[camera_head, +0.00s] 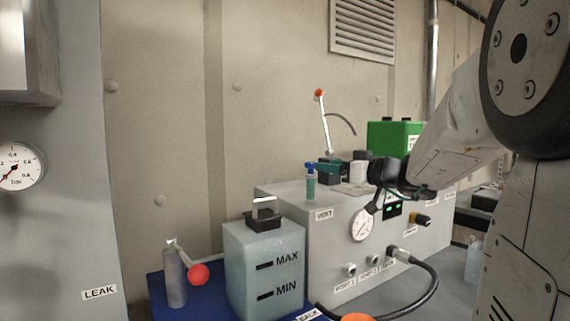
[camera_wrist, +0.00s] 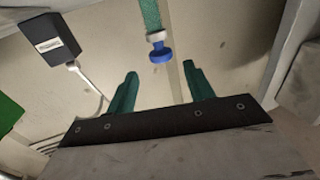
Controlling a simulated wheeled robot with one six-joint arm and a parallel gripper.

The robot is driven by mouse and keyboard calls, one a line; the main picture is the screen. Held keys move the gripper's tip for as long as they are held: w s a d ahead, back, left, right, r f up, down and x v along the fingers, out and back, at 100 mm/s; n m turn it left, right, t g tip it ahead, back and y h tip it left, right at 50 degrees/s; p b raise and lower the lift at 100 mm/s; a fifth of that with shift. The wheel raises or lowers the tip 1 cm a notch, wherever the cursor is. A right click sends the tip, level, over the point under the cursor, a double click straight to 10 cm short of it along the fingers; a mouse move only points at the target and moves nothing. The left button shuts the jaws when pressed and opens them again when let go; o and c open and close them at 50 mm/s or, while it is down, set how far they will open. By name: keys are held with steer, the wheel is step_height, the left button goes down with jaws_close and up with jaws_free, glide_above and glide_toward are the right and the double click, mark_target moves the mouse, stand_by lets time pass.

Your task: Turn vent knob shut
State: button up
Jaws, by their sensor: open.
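The vent knob (camera_head: 310,167) is blue and sits on a green stem at the front left of the grey unit's top, above the VENT label (camera_head: 324,214). In the wrist view the blue knob (camera_wrist: 160,54) with its pale collar shows between and just beyond the two green fingertips, its green stem running to the top edge. My gripper (camera_head: 323,170) reaches in from the right, its fingers close to the knob's right side. My gripper (camera_wrist: 160,70) is open, with nothing held. Whether a finger touches the knob cannot be told.
A lever with an orange ball (camera_head: 319,93) rises behind the knob. A green box (camera_head: 392,139) stands behind my arm. A translucent tank (camera_head: 263,265) marked MAX and MIN stands at front left. A gauge (camera_head: 361,224) and a black cable (camera_head: 428,285) are on the unit's front.

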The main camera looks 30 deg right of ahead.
mark_target(311, 163)
steer(key=x, duration=0.7)
steer(key=shift+s+a, duration=0.1)
steer(key=c, duration=1)
